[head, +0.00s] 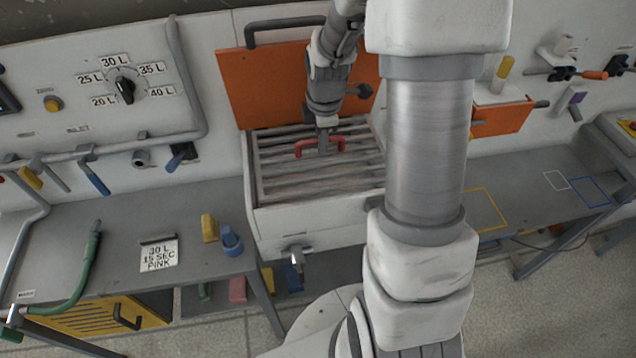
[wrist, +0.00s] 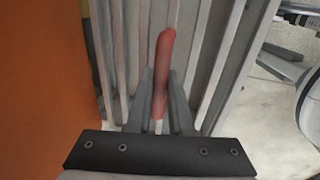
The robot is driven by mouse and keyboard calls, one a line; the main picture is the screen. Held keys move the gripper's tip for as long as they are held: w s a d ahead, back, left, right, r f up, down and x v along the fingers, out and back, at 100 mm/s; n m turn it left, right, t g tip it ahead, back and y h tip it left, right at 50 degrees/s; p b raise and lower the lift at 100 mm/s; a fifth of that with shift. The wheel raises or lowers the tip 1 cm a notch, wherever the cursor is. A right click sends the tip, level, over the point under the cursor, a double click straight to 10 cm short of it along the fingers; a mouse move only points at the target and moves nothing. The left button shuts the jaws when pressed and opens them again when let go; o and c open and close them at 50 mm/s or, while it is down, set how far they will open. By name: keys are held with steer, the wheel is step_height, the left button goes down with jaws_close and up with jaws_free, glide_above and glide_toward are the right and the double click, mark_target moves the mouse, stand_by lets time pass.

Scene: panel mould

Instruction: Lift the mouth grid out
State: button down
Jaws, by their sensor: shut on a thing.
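The mouth grid (head: 285,181) is a set of grey slats lying across the top of a pale box-shaped mouth. A red handle (head: 305,149) stands up from its middle. My gripper (head: 323,146) is above the grid, pointing down, with its fingers at the red handle. In the wrist view the handle (wrist: 166,62) runs between the two grey fingers of my gripper (wrist: 160,105), which are shut on it. The grid's slats (wrist: 205,60) fill the background there. The grid looks seated in the box; a small gap beneath it cannot be told. My arm hides the box's right side.
An orange lid (head: 265,85) stands open behind the mouth, close to my gripper. A grey bench (head: 110,225) at left holds a yellow block (head: 210,228), a blue object (head: 231,241) and a sign (head: 159,256). A tap (head: 296,256) projects from the box's front.

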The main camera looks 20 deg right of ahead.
steer(key=s+a+b, duration=0.2)
steer(key=s, duration=1.2)
steer(key=shift+s+a+f+b, duration=0.15)
steer(key=shift+a+b, duration=0.2)
steer(key=shift+a, duration=0.05)
steer(key=shift+s+b, duration=0.2)
steer(key=shift+b, duration=0.45)
